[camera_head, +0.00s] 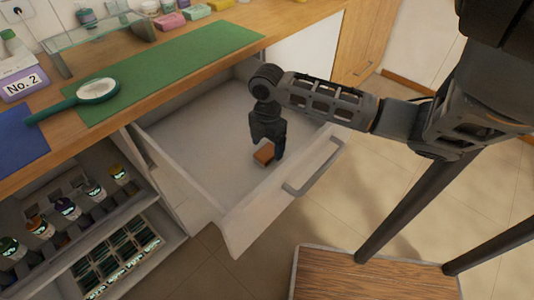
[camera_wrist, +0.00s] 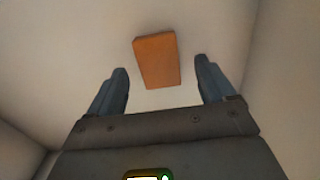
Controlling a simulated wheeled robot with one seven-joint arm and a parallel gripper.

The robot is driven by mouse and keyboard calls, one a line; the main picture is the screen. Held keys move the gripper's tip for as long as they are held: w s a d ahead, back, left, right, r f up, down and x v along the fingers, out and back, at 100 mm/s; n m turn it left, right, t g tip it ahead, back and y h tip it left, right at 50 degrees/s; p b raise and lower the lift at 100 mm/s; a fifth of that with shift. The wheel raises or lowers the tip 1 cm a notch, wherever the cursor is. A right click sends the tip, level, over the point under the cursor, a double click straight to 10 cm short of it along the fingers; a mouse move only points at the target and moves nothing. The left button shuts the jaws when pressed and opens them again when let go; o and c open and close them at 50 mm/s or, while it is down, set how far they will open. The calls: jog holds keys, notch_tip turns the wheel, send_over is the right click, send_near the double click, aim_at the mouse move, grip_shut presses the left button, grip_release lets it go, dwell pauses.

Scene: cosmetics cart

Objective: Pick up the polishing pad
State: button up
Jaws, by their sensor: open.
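The polishing pad is a small orange-brown block (camera_head: 264,154) in the open white drawer (camera_head: 190,130), near its front corner. In the wrist view the pad (camera_wrist: 156,60) lies on the pale drawer floor, just beyond and between my fingertips. My gripper (camera_head: 267,148) points down into the drawer, right at the pad in the head view, and partly hides it. In the wrist view my gripper (camera_wrist: 162,76) is open, with one finger on each side and nothing held between them.
The drawer's front panel with its grey handle (camera_head: 315,167) stands close to my gripper. Shelves with several small bottles (camera_head: 66,208) are at lower left. The rest of the drawer looks empty.

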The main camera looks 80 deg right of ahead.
jog(key=shift+f, duration=1.3)
jog(key=shift+c, duration=0.4)
jog(key=c, duration=1.1)
jog(key=shift+o, duration=0.2)
jog(key=shift+w+r, duration=0.1)
jog(key=shift+r, duration=0.05)
